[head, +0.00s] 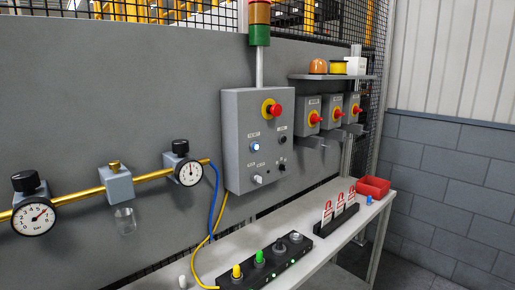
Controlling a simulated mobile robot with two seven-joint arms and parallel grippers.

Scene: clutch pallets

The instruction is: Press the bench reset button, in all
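A grey control box (248,175) is mounted on the grey wall panel near the middle of the head view. It carries a red mushroom button (276,110) on a yellow ring, a blue-white button (255,147) that looks lit, a black knob or button (283,167), and a pale switch (259,179). The labels are too small to read, so I cannot tell from text which one is the reset button. Neither of my grippers is in view, and nothing touches the box.
A bench (335,235) holds a black strip (265,262) with coloured connectors, a rack of red-and-white tags (338,220) and a red bin (373,188). Switch boxes (307,116) hang right. Gauges (188,172) sit on a yellow pipe at left. The space before the box looks clear.

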